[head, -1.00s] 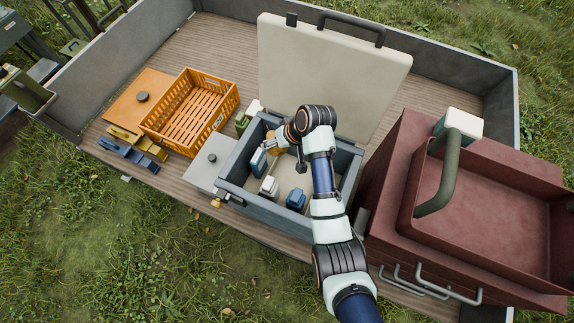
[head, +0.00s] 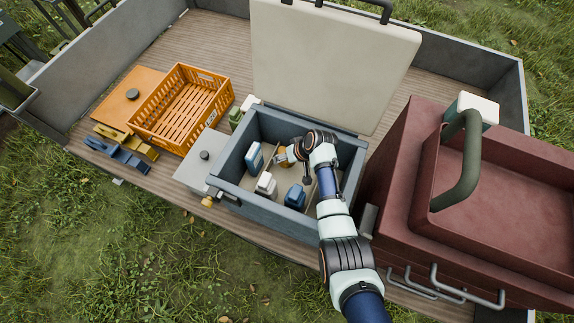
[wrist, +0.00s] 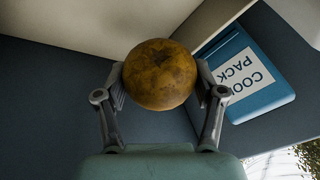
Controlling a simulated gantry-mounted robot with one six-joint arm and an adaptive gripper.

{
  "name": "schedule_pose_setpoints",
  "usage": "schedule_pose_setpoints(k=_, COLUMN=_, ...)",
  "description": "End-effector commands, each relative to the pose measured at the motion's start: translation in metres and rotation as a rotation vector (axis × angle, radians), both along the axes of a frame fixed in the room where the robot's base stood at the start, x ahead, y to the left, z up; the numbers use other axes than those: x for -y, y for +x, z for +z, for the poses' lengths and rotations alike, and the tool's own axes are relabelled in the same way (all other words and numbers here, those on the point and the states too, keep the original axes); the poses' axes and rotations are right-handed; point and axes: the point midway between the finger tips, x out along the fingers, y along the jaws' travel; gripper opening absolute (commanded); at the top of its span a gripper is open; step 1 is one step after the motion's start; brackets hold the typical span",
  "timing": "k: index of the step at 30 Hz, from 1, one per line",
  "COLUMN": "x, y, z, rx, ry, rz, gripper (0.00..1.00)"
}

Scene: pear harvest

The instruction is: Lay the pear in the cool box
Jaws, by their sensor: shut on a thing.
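The pear (wrist: 160,75) is round and yellow-brown with dark specks. My gripper (wrist: 160,88) is shut on it, one finger on each side. In the head view the pear (head: 284,158) shows at the end of my arm, inside the walls of the open cool box (head: 228,198). The cool box is blue-grey, with its pale lid (head: 330,62) standing raised at the back. A blue cool pack (head: 254,158) leans at the box's left wall and also shows right of the pear in the wrist view (wrist: 247,78). I cannot tell if the pear touches the floor.
A white item (head: 266,185) and a blue item (head: 295,196) stand inside the box near its front. An orange crate (head: 180,108) is to the left and a large red tool chest (head: 425,215) to the right. Open wooden bed (head: 205,40) lies behind the crate.

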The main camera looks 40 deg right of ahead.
Motion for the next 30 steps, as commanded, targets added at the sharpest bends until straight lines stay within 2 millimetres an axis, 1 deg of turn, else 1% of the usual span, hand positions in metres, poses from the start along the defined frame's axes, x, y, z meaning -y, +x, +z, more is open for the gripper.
schedule_pose_setpoints(k=1, x=0.000, y=0.001, z=-0.007, rx=0.001, ry=0.000, rz=0.000, gripper=0.26)
schedule_pose_setpoints(k=2, x=0.000, y=0.001, z=-0.009, rx=0.001, ry=0.000, rz=-0.001, gripper=0.26)
schedule_pose_setpoints(k=6, x=0.000, y=0.001, z=-0.011, rx=0.002, ry=-0.001, rz=-0.001, gripper=0.26)
schedule_pose_setpoints(k=8, x=0.000, y=0.000, z=-0.015, rx=0.001, ry=0.000, rz=0.000, gripper=0.26)
schedule_pose_setpoints(k=12, x=0.000, y=0.001, z=-0.042, rx=0.001, ry=0.000, rz=0.000, gripper=0.26)
schedule_pose_setpoints(k=14, x=0.000, y=0.001, z=-0.048, rx=0.000, ry=-0.001, rz=-0.001, gripper=0.26)
schedule_pose_setpoints(k=22, x=0.000, y=0.001, z=-0.049, rx=0.001, ry=-0.001, rz=-0.001, gripper=0.26)
schedule_pose_setpoints(k=26, x=0.000, y=0.000, z=-0.054, rx=0.001, ry=-0.001, rz=-0.001, gripper=0.26)
schedule_pose_setpoints(k=27, x=0.000, y=0.000, z=-0.052, rx=0.000, ry=-0.001, rz=-0.001, gripper=0.74)
schedule_pose_setpoints(k=29, x=0.000, y=0.000, z=-0.052, rx=0.000, ry=-0.001, rz=-0.001, gripper=0.84)
schedule_pose_setpoints(k=30, x=0.000, y=0.000, z=-0.052, rx=0.000, ry=-0.001, rz=-0.001, gripper=0.90)
